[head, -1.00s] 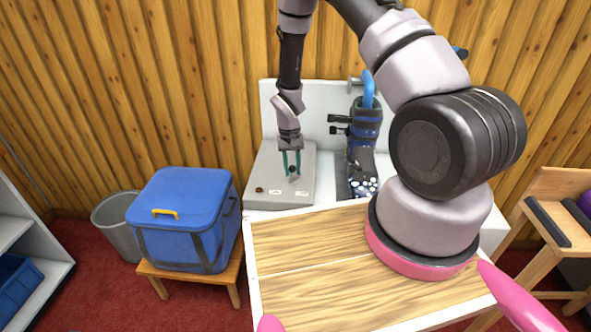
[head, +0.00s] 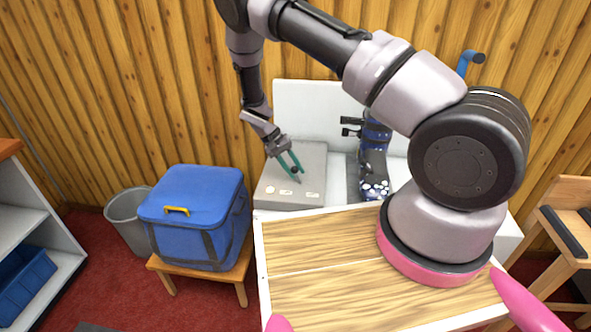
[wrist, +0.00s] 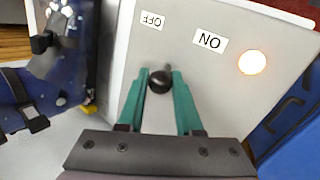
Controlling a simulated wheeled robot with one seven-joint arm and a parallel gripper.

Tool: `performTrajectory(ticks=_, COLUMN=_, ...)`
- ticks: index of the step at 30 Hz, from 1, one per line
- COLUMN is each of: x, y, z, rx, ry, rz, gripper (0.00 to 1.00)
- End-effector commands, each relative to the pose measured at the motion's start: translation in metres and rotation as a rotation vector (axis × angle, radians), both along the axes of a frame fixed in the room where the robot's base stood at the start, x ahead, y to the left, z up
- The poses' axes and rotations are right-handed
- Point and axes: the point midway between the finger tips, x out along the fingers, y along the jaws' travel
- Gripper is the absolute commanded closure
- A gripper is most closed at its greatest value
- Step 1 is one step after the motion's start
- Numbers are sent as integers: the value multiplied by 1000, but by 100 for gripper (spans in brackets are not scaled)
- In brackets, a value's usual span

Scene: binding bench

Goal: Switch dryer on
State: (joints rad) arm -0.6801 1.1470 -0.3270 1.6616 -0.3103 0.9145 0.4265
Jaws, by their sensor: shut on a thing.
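The dryer's control box (head: 318,160) is a grey box with a sloping top, standing left of the blue-and-black machine. Its lever has a round black knob (wrist: 160,82). My gripper (wrist: 161,72) is shut on this knob, with one teal finger on each side; in the head view my gripper (head: 296,173) leans in from the upper left. The ON label (wrist: 210,40) and OFF label (wrist: 152,20) are on the panel. A round lamp (wrist: 252,62) beside ON glows bright; it shows lit in the head view too (head: 270,189). The lever's stem is mostly hidden.
The blue-and-black machine (head: 373,150) stands close right of the box. A blue cooler bag (head: 195,215) sits on a small wooden stool at front left, with a grey bin (head: 127,222) behind it. A wooden-topped surface (head: 335,260) lies in front.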

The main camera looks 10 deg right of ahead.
Motion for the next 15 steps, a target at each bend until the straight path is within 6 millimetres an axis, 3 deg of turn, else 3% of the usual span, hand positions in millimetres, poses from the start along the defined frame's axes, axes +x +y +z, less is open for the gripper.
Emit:
performTrajectory(ticks=10, x=0, y=0, z=-1, rx=-2, ry=2, rz=1, gripper=100)
performTrajectory(ticks=11, x=0, y=0, z=-1, rx=-2, ry=2, rz=1, gripper=62)
performTrajectory(ticks=12, x=0, y=0, z=-1, rx=-1, ry=2, rz=1, gripper=47)
performTrajectory(ticks=13, x=0, y=0, z=-1, rx=-1, ry=2, rz=1, gripper=36)
performTrajectory(ticks=15, x=0, y=0, z=-1, rx=-2, ry=2, rz=1, gripper=36)
